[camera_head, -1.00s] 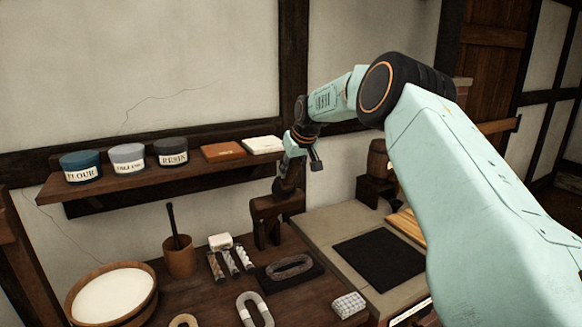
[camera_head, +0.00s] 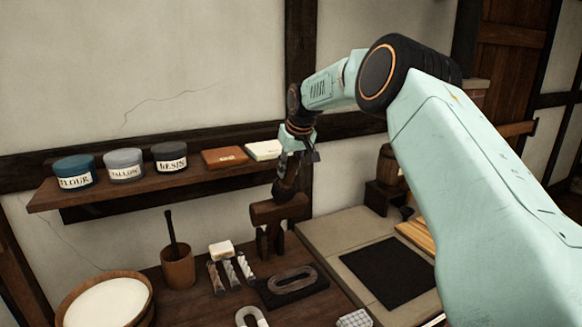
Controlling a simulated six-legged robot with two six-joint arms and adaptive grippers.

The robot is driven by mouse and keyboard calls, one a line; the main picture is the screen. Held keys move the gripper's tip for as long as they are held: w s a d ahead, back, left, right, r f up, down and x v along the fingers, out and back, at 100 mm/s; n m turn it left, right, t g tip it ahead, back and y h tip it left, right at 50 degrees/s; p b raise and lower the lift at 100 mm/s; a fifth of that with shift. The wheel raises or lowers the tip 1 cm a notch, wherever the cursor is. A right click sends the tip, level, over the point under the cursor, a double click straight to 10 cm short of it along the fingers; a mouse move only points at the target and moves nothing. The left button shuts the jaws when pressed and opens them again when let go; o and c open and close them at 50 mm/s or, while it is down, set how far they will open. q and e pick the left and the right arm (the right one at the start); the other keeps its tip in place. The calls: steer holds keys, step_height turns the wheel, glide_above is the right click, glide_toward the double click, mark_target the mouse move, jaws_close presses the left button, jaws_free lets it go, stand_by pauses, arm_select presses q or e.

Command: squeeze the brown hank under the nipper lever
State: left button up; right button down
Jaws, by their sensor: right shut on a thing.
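A wooden nipper stands at the back of the bench, with its lever (camera_head: 279,211) as a thick brown beam on a post. My right gripper (camera_head: 287,186) comes down from above and is shut on a dark brown piece at the top of the lever, apparently its handle. The fingertips are small and partly dark here. A dull grey-brown hank (camera_head: 292,281), which I take for the brown hank, lies as a flat oval loop on a dark plate just in front of the nipper. My left gripper is out of view.
A pale hank (camera_head: 250,317) lies at the bottom edge. Left are several small rolls, a wooden mortar (camera_head: 178,267) and a white-filled tub (camera_head: 108,302). A shelf (camera_head: 160,186) with jars hangs behind. A black mat (camera_head: 388,272) lies to the right.

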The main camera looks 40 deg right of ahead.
steer(key=shift+w+d+r, duration=0.1)
steer(key=shift+w+r, duration=0.1)
steer(key=shift+r, duration=0.1)
steer(key=c, duration=1.6)
jaws_free()
steer(key=o, duration=0.5)
steer(key=shift+w+f, duration=0.1)
steer(key=shift+f, duration=0.05)
steer(key=v, duration=1.2)
